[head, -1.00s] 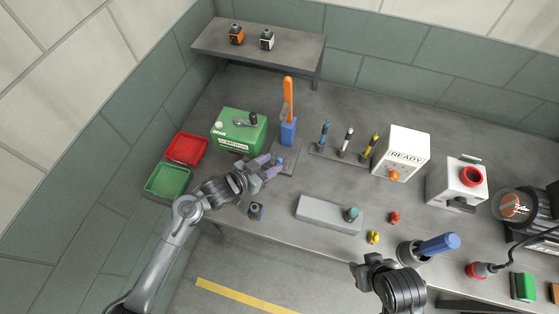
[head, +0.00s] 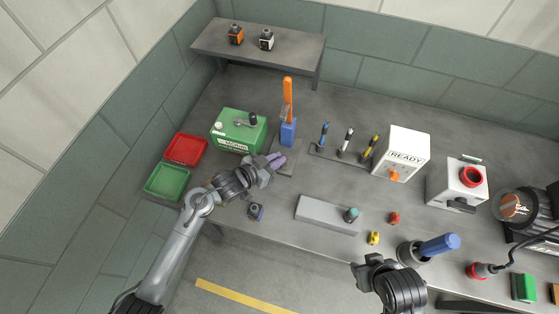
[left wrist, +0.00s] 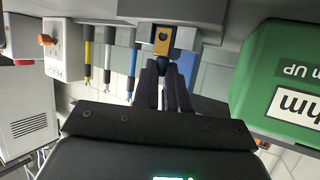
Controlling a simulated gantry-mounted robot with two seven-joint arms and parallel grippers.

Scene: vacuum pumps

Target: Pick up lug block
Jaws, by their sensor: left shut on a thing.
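My left gripper (head: 277,160) is at the grey base plate (head: 290,168) in front of the blue holder with the orange handle (head: 288,105). Its purple-grey fingers are close together, shut on the lug block. The gripper hides the block in the head view. In the left wrist view, a small block with a copper-coloured face and a dark hole (left wrist: 163,38), seemingly the lug block, shows at the fingertips of my left gripper (left wrist: 164,66). I cannot tell whether it is clear of the base. My right gripper (head: 369,267) is at the front edge; its jaw opening is unclear.
A green box (head: 238,130) stands left of the left gripper, near red (head: 186,149) and green (head: 168,181) trays. Several coloured tools stand in a rack (head: 340,158) to the right. A small dark block (head: 256,211) and grey bar (head: 325,212) lie in front.

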